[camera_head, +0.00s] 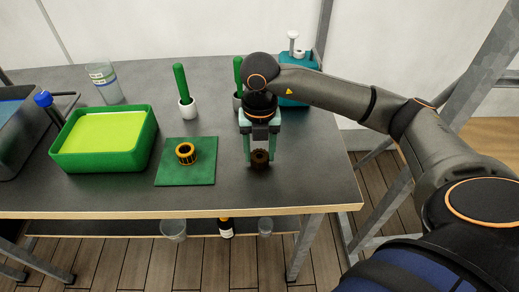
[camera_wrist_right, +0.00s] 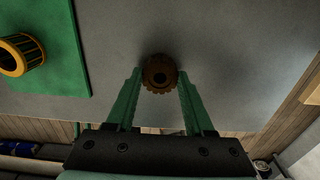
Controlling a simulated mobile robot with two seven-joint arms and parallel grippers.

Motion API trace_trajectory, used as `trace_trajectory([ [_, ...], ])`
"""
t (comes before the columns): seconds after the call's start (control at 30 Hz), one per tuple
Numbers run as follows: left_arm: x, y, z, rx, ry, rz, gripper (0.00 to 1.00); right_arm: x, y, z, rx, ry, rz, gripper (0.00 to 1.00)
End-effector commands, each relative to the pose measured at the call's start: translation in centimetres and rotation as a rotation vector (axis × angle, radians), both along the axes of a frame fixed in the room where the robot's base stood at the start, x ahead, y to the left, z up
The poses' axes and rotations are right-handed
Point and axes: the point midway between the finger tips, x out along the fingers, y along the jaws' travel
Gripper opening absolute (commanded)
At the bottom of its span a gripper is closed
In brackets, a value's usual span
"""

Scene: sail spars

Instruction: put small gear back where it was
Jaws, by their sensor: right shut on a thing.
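The small brown gear (camera_head: 260,160) is between the fingertips of my right gripper (camera_head: 261,154), over the grey table right of the green mat (camera_head: 200,176). In the right wrist view the gear (camera_wrist_right: 160,72) sits between the two green fingers of the gripper (camera_wrist_right: 160,80), which is shut on it. I cannot tell whether the gear touches the table. A yellow and black ring-shaped gear (camera_head: 186,153) stands on the mat; it also shows in the right wrist view (camera_wrist_right: 20,54). My left gripper is not in view.
A green tray (camera_head: 105,163) with a yellow-green inside stands left of the mat. Behind are a clear beaker (camera_head: 104,84), green-handled tools in white cups (camera_head: 187,108) and a teal box (camera_head: 296,94). The table's front edge (camera_head: 180,213) is close; the table right of the gear is clear.

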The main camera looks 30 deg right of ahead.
Motion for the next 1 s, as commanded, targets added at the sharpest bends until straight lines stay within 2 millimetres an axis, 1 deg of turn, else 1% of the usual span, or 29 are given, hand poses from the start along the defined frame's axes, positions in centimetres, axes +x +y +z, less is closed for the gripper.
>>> trace_trajectory([
  [0.13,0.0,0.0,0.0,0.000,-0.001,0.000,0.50,0.0,0.0,0.0,0.000,-0.001,-0.001,0.00],
  [0.27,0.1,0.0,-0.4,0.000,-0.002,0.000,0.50,0.0,0.0,-0.4,0.001,-0.001,-0.001,0.00],
  [0.3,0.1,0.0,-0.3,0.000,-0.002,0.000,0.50,0.0,0.0,-0.3,0.000,0.000,-0.001,0.55],
  [0.53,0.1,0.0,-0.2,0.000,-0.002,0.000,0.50,0.0,0.0,-0.3,0.000,0.000,-0.001,0.81],
  [0.57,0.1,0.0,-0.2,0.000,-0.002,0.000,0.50,0.0,0.0,-0.3,0.000,0.000,-0.001,0.83],
  [0.83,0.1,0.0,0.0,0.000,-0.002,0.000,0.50,0.0,0.0,-0.1,0.000,0.000,-0.001,0.83],
  [0.9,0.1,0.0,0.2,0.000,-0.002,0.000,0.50,0.1,0.0,0.4,0.000,-0.001,-0.001,0.83],
  [0.93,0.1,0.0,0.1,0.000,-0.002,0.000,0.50,0.1,0.0,0.6,0.002,-0.003,-0.001,0.83],
  [1.0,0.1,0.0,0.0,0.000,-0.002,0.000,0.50,0.1,0.0,1.7,0.000,-0.005,-0.002,0.83],
])
